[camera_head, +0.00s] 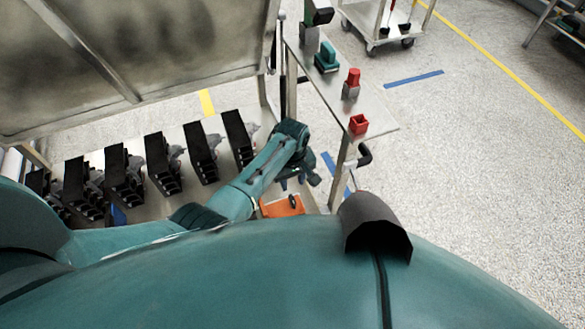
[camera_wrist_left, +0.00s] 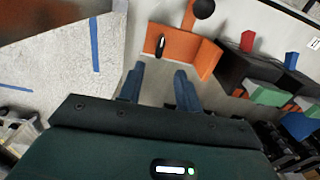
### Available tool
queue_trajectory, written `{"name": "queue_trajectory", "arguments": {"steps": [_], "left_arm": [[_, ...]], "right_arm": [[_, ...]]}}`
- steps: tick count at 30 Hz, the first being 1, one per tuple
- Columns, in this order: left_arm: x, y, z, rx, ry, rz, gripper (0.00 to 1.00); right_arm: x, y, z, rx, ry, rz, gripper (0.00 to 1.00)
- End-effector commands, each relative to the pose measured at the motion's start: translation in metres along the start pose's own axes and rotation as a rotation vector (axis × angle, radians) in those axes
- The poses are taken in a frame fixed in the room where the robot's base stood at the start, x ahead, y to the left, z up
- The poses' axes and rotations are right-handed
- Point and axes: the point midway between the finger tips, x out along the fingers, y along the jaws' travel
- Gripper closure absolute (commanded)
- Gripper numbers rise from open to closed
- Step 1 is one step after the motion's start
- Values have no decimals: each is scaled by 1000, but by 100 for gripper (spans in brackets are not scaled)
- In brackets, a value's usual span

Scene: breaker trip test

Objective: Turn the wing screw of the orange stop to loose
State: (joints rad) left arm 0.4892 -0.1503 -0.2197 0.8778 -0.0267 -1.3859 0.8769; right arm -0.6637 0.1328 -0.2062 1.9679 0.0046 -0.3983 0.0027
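The orange stop (camera_head: 283,206) lies low near my left gripper in the head view, partly hidden by my arm. In the left wrist view the orange stop (camera_wrist_left: 200,57) is an angled bracket ahead of the fingers. A small dark wing screw (camera_wrist_left: 161,46) with a pale edge shows at its left part; it also shows as a dark spot in the head view (camera_head: 293,201). My left gripper (camera_wrist_left: 159,70) is open, its two blue fingers apart with nothing between them. The fingertips point at the stop and appear short of the screw. My right gripper is not in view.
A row of black breakers (camera_head: 159,164) stands on the bench to the left. A black ball knob (camera_wrist_left: 203,8) is just beyond the stop. Red, green and blue parts sit right of it. A narrow side table (camera_head: 378,112) holds red items. Open floor lies right.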

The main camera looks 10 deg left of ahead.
Motion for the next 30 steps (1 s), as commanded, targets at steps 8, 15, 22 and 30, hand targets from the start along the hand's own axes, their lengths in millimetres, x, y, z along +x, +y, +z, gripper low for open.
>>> {"name": "queue_trajectory", "arguments": {"steps": [8, 15, 22, 30], "left_arm": [[-28, 0, 0, 0, -1, -1, 65], [-30, 0, 0, 0, -1, 0, 65], [-29, 0, 0, 0, -1, 0, 65], [-17, -22, -14, 36, 128, -24, 65]], "right_arm": [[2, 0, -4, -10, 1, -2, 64], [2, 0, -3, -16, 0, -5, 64], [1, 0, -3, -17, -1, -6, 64], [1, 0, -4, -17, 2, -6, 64]]}}
